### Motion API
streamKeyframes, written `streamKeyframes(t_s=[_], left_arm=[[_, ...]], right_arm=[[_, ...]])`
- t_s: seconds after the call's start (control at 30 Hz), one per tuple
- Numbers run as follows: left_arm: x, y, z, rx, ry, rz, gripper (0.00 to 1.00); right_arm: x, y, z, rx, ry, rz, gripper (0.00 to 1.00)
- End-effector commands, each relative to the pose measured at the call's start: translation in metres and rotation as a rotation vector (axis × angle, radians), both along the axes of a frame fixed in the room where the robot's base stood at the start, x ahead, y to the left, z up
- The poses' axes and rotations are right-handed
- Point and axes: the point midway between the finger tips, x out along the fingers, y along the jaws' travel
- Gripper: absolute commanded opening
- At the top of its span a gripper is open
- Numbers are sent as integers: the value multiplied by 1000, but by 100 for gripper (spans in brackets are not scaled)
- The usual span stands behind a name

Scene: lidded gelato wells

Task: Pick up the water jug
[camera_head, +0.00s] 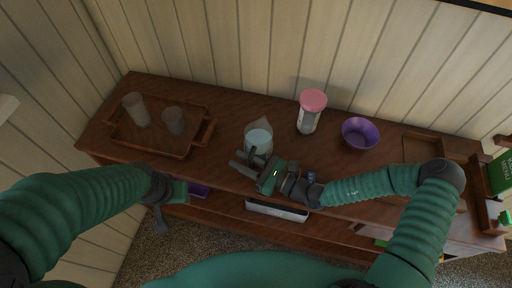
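The water jug (258,137) is a clear vessel with pale blue water in it. It stands on the wooden sideboard (235,112), near the middle. My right gripper (247,160) is just in front of the jug's base, at the sideboard's front edge. Its dark fingers look spread apart, with nothing seen between them. Whether a finger touches the jug cannot be told. My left gripper (165,207) hangs in front of the sideboard's left part, away from the jug; its finger opening is not clear.
A wooden tray (150,146) with two clear glasses (136,109) is on the left. A pink-lidded jar (309,111) and a purple bowl (360,133) stand right of the jug. Another wooden tray (432,136) is farther right. A lower shelf holds a white item (277,210).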

Motion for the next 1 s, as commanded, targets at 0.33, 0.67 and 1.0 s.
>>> streamKeyframes(t_s=[0.33,0.67,1.0], left_arm=[[0,0,0,0,0,-1,36],[0,0,0,0,0,0,36],[0,0,0,0,0,-1,36]], right_arm=[[0,4,-1,-6,1,0,3],[0,2,-1,-4,1,1,0],[0,2,-1,-5,2,0,0]])
